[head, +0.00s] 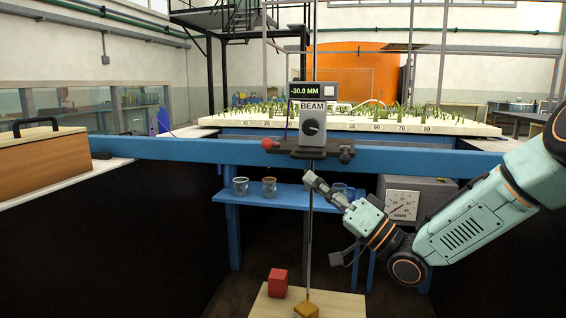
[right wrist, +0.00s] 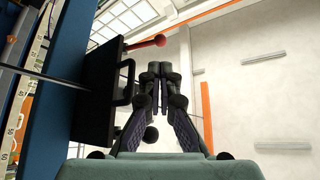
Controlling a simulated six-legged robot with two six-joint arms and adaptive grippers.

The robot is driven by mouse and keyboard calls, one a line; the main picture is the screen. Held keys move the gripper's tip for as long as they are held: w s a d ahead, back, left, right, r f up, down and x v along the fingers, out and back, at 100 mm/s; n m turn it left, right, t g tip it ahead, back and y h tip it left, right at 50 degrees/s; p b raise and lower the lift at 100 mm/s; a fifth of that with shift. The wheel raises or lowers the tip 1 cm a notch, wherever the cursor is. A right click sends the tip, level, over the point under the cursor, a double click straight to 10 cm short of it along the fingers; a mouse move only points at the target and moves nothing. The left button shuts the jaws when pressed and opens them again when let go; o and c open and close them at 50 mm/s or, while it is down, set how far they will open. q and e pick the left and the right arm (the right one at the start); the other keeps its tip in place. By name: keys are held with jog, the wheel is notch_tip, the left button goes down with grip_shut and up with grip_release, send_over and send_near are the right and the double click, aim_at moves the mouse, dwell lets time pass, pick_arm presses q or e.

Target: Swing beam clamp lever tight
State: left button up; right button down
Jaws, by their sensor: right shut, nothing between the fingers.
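The beam clamp (head: 310,153) is a dark block on the blue beam, under the grey box marked BEAM. Its lever ends in a red knob (head: 267,143) at the clamp's left. A dark round knob (head: 346,155) is at its right end. My right gripper (head: 312,180) is shut and empty, just below the clamp in the head view. In the right wrist view its closed fingertips (right wrist: 159,75) point up, right of the dark clamp body (right wrist: 98,90); the red lever (right wrist: 148,42) shows beyond them, apparently untouched. My left gripper is out of view.
The blue beam (head: 200,150) crosses the whole view. A thin vertical rod (head: 309,240) hangs from the clamp to a board with a red block (head: 277,282) and an orange block (head: 306,310). A blue shelf (head: 255,197) with beakers and a grey dial box (head: 405,205) stand behind.

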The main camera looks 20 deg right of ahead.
jog(key=b+x, duration=0.3)
jog(key=x, duration=0.6)
jog(key=shift+w, duration=0.15)
jog(key=shift+a+r, duration=0.15)
jog(key=shift+r, duration=0.05)
jog(key=w+d+r+m+g+h+p, duration=0.2)
jog(key=m+p, duration=0.5)
jog(key=p, duration=0.9)
jog(key=w+d+r+m+g+h+p, duration=0.2)
jog(key=w+r+m+h+p, duration=0.2)
jog(key=p, duration=1.2)
jog(key=shift+w+r+m+h, duration=0.15)
jog(key=shift+r+m+h, duration=0.35)
jog(key=shift+r+m, duration=1.2)
jog(key=shift+d+f, duration=0.15)
jog(key=shift+p, duration=0.4)
